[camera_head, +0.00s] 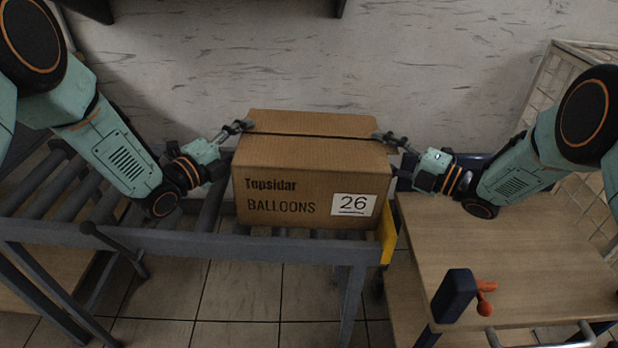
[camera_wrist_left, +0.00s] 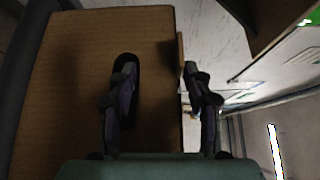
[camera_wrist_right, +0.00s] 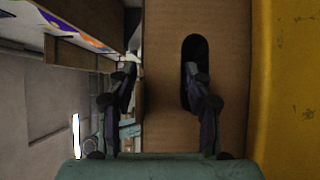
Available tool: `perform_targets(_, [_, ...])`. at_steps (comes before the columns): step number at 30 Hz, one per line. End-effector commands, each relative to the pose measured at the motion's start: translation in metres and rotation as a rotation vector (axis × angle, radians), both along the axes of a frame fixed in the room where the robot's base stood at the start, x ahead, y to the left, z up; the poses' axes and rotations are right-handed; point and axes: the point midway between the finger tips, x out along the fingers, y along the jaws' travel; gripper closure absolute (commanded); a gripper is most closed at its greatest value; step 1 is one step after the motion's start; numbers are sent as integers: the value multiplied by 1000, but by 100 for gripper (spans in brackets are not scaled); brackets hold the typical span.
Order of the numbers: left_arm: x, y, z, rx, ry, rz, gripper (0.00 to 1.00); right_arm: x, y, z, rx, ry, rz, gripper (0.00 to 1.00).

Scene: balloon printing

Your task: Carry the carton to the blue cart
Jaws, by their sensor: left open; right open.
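The brown carton (camera_head: 310,178), marked "Topsidar BALLOONS" with a "26" label, sits upright on the right end of a roller conveyor (camera_head: 200,243). My left gripper (camera_head: 240,126) is open at the carton's left end. In the left wrist view, one finger of this gripper (camera_wrist_left: 157,85) is at the dark hand hole and the other is beyond the carton's top edge. My right gripper (camera_head: 388,138) is open at the right end. In the right wrist view, this gripper (camera_wrist_right: 160,85) likewise has one finger at the hand hole. The cart (camera_head: 520,250), wood-topped with blue corner parts, stands right of the conveyor.
A yellow plate (camera_head: 388,235) stands at the conveyor's end, between carton and cart. An orange-red handle (camera_head: 486,298) is on the cart's near corner. A mesh cage (camera_head: 570,70) stands behind right. The visible cart top is clear.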

Motion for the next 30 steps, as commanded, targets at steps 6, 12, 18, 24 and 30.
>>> perform_targets(6, [0, 0, 0, 0, 0, 0, 63, 0, 0, 0, 0, 0, 0, 63])
perform_targets(12, [0, 0, 0, 1, -1, 0, 80, 0, 0, 0, 0, 0, 0, 80])
perform_targets(18, [0, 0, 0, 0, -1, 0, 97, 0, 0, 0, 0, 0, 0, 97])
perform_targets(24, [0, 0, 1, 0, -1, 0, 100, 0, 0, 0, 0, -1, 0, 100])
perform_targets(30, [0, 0, 3, 0, -2, 0, 100, 0, 0, 3, 1, -3, 0, 100])
